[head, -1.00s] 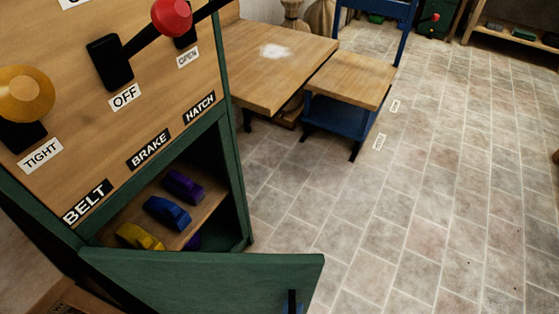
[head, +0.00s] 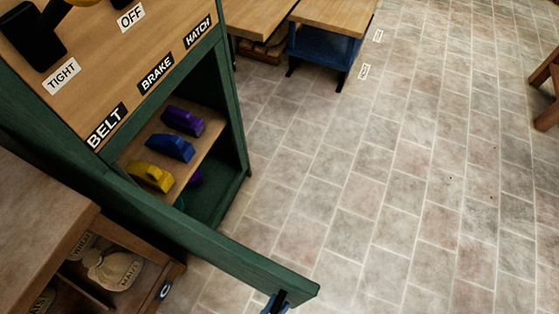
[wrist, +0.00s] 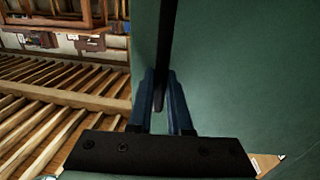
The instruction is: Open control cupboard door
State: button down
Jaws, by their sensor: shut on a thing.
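The control cupboard (head: 232,120) is green, with a wooden panel above its opening. Its green door (head: 225,252) stands wide open, swung out toward the lower right in the head view, so I see mainly its top edge. The door's face fills the right of the wrist view (wrist: 235,80). My gripper (wrist: 161,88) is shut on the dark bar handle (wrist: 166,40) of the door, one blue finger on each side. In the head view only a bit of my gripper (head: 273,301) shows at the bottom edge, by the door's free end.
Inside, a shelf holds yellow (head: 150,176), blue (head: 170,147) and purple (head: 182,120) pieces. A wooden unit with sacks (head: 112,268) stands at lower left, near the door. A blue-legged bench (head: 325,48) is behind. The tiled floor (head: 410,180) is largely clear.

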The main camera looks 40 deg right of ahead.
jog(key=shift+a, duration=0.15)
jog(key=c, duration=0.8)
grip_release()
jog(key=shift+c, duration=0.2)
jog(key=v, duration=1.3)
jog(key=shift+b, duration=0.45)
